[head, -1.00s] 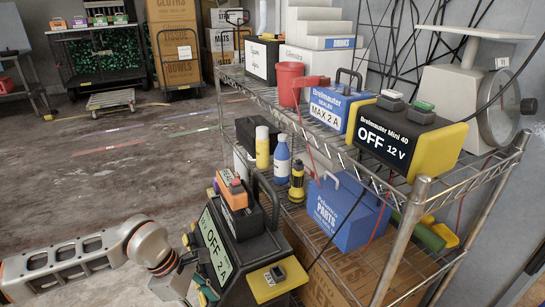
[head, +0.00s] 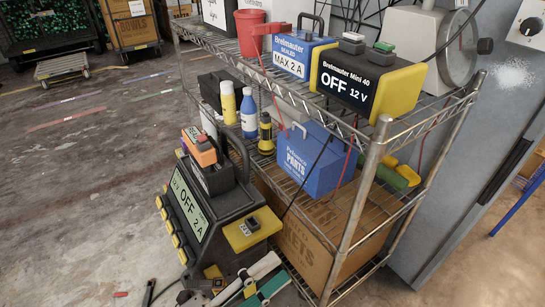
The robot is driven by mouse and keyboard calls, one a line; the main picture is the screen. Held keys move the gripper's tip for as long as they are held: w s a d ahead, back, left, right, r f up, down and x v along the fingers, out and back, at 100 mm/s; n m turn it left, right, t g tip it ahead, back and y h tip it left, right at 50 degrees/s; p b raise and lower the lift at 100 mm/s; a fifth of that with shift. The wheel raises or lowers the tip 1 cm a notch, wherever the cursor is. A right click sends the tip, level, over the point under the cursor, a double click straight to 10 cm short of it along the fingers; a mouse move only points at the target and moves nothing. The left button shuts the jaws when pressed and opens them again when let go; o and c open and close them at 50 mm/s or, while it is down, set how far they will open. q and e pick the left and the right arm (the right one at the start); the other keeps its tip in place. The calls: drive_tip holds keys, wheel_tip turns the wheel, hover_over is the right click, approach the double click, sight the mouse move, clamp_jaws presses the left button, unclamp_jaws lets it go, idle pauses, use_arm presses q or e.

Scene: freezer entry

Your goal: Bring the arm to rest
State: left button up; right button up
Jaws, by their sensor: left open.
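My left gripper (head: 235,289) shows only in part at the bottom edge of the head view, low in front of the black floor charger (head: 208,215). It is open, and I see nothing held in it. The charger stands upright, with a green display reading OFF 2 A. An orange-topped black battery unit (head: 208,170) sits on it. My right gripper is not in view.
A wire shelf rack (head: 352,215) stands close on the right. The floor at left (head: 70,200) is mostly clear.

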use_arm(q)
drive_tip(key=s+a+f+n+t+y, duration=0.25)
drive_tip(key=a+f+n+y, duration=0.8)
drive_tip(key=n, duration=0.55)
drive_tip(key=s+a+f+n+g+y, duration=0.3)
drive_tip(key=s+a+f+n, duration=0.3)
drive_tip(key=s+a+f, duration=0.15)
drive_tip(key=shift+n+g+y, duration=0.35)
drive_tip(key=shift+n, duration=0.05)
drive_tip(key=shift+s+a+r+p, duration=0.35)
drive_tip(key=shift+r+p, duration=0.4)
drive_tip(key=shift+p, duration=1.9)
drive_tip(key=shift+s+a+r+p, duration=0.2)
drive_tip(key=shift+s+r+p, duration=0.4)
drive_tip(key=shift+p, duration=2.1)
drive_tip(key=shift+s+a+r+p, duration=0.25)
drive_tip(key=shift+r+p, duration=0.65)
drive_tip(key=shift+p, duration=1.75)
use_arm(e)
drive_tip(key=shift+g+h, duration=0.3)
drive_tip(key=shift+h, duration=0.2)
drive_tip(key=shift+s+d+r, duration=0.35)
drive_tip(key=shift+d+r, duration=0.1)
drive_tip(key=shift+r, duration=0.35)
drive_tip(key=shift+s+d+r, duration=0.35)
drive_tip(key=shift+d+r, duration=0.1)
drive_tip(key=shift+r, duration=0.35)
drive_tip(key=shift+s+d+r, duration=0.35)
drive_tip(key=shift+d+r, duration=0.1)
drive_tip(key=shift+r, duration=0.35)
